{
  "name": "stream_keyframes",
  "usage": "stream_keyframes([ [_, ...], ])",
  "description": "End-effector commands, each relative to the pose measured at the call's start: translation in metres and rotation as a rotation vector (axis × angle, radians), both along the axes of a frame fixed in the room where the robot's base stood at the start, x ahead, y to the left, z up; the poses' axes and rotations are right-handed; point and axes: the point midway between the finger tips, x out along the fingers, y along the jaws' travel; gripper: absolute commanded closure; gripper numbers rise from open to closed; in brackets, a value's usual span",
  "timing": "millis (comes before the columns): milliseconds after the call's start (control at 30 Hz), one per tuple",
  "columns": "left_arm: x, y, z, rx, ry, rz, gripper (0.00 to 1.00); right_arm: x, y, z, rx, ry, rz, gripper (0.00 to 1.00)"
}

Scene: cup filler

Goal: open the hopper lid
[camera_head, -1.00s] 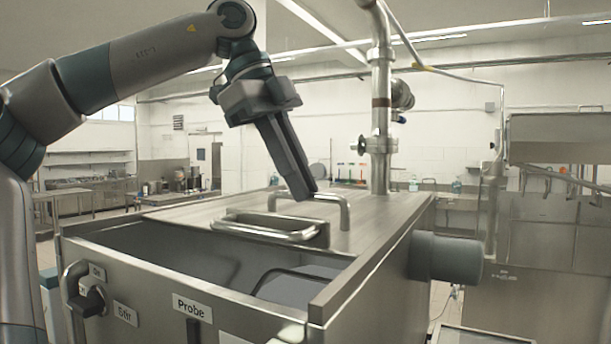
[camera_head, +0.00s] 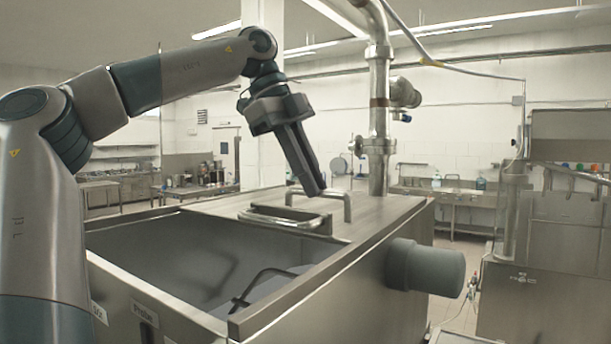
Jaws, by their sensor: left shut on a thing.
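The steel hopper (camera_head: 300,318) stands in front of me, and the front part of its top is open, showing a dark interior (camera_head: 170,255). A flat lid panel (camera_head: 375,213) covers the rear part. An arched handle (camera_head: 348,207) rises from the panel, and a lower bar handle (camera_head: 283,221) lies just in front of it, at the edge of the opening. My left gripper (camera_head: 315,190) reaches down from the upper left with its fingers closed on the arched handle. The fingers hide part of this handle. My right gripper is out of view.
A vertical steel pipe (camera_head: 379,120) with valves rises behind the hopper. A grey cylinder (camera_head: 425,267) sticks out from its right side. A bent rod (camera_head: 262,280) shows inside the hopper. More steel equipment (camera_head: 555,305) stands at the right.

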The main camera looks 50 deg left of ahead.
Motion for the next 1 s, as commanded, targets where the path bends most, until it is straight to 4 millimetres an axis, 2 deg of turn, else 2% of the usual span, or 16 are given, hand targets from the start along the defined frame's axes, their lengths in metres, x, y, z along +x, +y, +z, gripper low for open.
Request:
stream_keyframes([
  [167,0.008,0.002,0.003,0.000,-0.008,0.002,1.00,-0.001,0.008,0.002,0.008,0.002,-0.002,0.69],
  [433,0.007,0.002,0.002,0.001,-0.007,0.001,1.00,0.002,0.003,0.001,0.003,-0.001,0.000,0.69],
  [467,0.007,0.002,0.002,0.001,-0.007,0.001,0.87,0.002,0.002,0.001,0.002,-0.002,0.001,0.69],
  [533,0.007,0.002,0.002,0.001,-0.006,0.001,0.71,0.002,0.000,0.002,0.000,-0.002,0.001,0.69],
  [1000,0.006,0.004,0.004,0.001,-0.003,0.003,0.71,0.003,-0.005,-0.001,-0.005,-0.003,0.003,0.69],
])
